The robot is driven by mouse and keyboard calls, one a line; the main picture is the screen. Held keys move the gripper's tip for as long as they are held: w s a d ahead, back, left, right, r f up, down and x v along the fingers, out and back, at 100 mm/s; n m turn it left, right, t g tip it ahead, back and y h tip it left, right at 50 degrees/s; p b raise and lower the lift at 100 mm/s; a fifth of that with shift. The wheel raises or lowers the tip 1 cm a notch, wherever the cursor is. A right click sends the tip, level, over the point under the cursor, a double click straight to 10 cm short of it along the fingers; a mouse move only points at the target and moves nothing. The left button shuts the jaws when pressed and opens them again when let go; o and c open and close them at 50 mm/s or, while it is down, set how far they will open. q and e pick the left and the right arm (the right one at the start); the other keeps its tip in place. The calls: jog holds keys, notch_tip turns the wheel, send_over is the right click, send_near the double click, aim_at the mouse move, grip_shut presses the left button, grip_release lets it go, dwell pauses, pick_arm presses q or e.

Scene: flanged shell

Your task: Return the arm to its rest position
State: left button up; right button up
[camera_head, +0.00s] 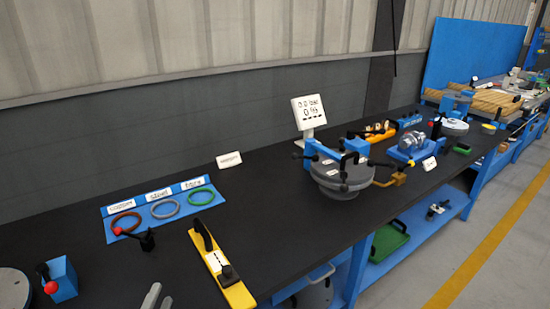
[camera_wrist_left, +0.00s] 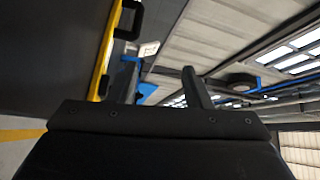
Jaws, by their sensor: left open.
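My left gripper (camera_head: 157,299) shows only by its grey fingertips at the bottom edge of the head view, over the front of the black bench (camera_head: 120,265). Its two fingers stand apart with nothing between them. They also show apart and empty in the left wrist view (camera_wrist_left: 163,82), which looks along the bench toward the wall and ceiling. My right gripper is in neither view. The grey flanged shell (camera_head: 330,175) with blue clamps sits on the bench at the centre right of the head view.
A yellow tool holder (camera_head: 220,265) lies just right of the fingertips. A blue board (camera_head: 165,206) with several coloured rings is behind them. A blue block (camera_head: 61,279) with a red-knobbed lever stands at left. A white display (camera_head: 309,112) stands behind the shell. Bare bench lies between.

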pick_arm(q)
jog(key=s+a+n+g+y, duration=0.2)
jog(key=s+a+n+y, duration=0.1)
jog(key=n, duration=0.1)
jog(key=s+a+n+g+y, duration=0.2)
jog(key=s+a+n+y, duration=0.1)
jog(key=a+n, duration=0.1)
jog(key=s+a+f+n+g+y, duration=0.1)
jog(key=s+a+n+g+y, duration=0.1)
jog(key=s+a+n+y, duration=0.1)
jog(key=shift+s+a+n, duration=0.2)
jog(key=shift+a+n, duration=0.25)
jog(key=shift+n, duration=0.65)
jog(key=s+d+f+n+g+h, duration=0.1)
jog(key=s+d+f+g+h, duration=0.15)
jog(key=s, duration=0.35)
jog(key=s+d+f+n+g+h, duration=0.1)
jog(key=s+d+n+g, duration=0.1)
jog(key=s+g, duration=0.25)
jog(key=s+d+f+n+g+h, duration=0.1)
jog(key=s+d+f+g+h, duration=0.1)
jog(key=s, duration=0.4)
notch_tip(320, 180, down, 26)
jog(key=a+g, duration=0.1)
jog(key=g, duration=0.1)
jog(key=s+d+f+h, duration=0.1)
jog(key=s+f, duration=1.4)
jog(key=shift+g, duration=0.4)
jog(key=shift+s+f, duration=0.1)
